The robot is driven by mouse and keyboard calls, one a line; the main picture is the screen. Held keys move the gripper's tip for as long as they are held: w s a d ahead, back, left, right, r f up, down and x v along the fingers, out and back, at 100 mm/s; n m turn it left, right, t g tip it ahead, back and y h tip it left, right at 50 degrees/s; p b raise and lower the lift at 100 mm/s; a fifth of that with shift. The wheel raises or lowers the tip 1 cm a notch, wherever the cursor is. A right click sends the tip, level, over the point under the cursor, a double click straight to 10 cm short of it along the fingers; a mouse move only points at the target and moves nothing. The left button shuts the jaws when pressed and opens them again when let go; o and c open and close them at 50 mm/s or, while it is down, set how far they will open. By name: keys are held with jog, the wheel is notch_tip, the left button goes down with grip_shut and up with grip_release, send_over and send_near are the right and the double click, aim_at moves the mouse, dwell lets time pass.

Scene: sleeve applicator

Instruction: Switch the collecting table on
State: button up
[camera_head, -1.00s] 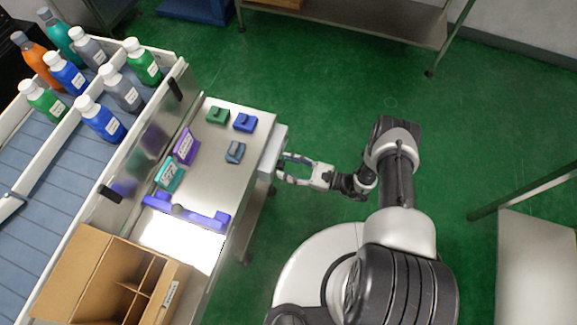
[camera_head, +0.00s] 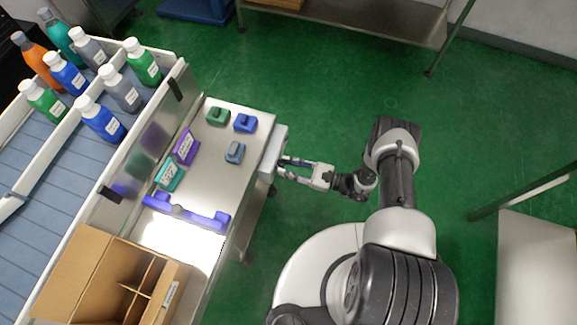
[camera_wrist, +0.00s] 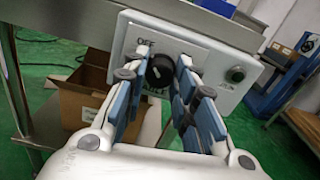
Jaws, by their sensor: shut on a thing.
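The collecting table (camera_head: 212,180) is a steel top at centre-left of the head view. A pale control box (camera_head: 271,152) hangs on its right edge; the wrist view shows the box's face (camera_wrist: 205,68). It bears a black rotary knob (camera_wrist: 160,71) with "OFF" above it and a partly covered label below. A white mark shows on the knob; its exact setting is hard to read. My gripper (camera_head: 283,166) meets the box from the right. In the wrist view my gripper (camera_wrist: 159,82) has its blue-padded fingers shut on the knob, one on each side.
A dark round button (camera_wrist: 236,74) sits right of the knob. Coloured blocks and a blue handle bar (camera_head: 187,213) lie on the table. A cardboard box (camera_head: 100,275) stands at lower left. Bottles stand on the conveyor (camera_head: 50,190). Green floor is free behind my arm.

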jog(key=shift+m, duration=0.4)
jog(key=m, duration=1.2)
jog(key=shift+m, duration=0.4)
jog(key=m, duration=0.4)
jog(key=shift+f, duration=0.1)
jog(key=o, duration=1.1)
jog(key=shift+c, duration=0.2)
jog(key=shift+d, duration=0.1)
